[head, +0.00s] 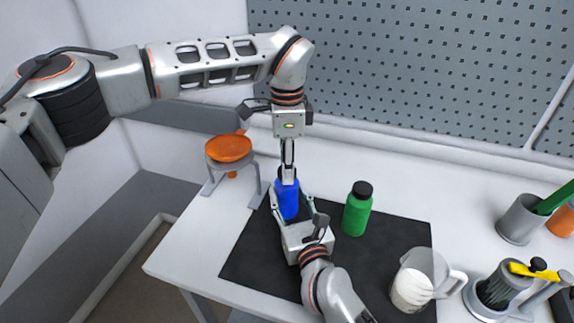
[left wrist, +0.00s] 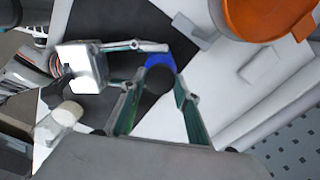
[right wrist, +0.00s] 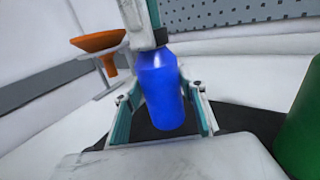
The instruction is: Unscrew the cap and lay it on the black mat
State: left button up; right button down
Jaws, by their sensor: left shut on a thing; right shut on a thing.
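A blue bottle (head: 287,200) is upright over the back left part of the black mat (head: 385,217). I cannot tell whether its base touches the mat. My left gripper (head: 288,174) points straight down and is shut on the bottle's dark cap (left wrist: 160,78). The cap is mostly hidden by the fingers in the head view. I cannot tell how far the cap is turned. My right gripper (head: 291,205) reaches in from the front and is shut around the blue bottle's body, which also shows in the right wrist view (right wrist: 160,92).
A green bottle (head: 356,213) with a black cap stands right of the blue one. A clear jug (head: 413,282) stands at the mat's front right. An orange funnel (head: 229,148) on a grey stand is back left. Cups with tools stand far right.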

pick_arm(q)
jog(key=shift+r, duration=0.45)
jog(key=shift+r, duration=0.65)
jog(key=shift+r, duration=2)
pick_arm(e)
jog(key=c, duration=1.2)
grip_release()
jog(key=shift+o, duration=0.2)
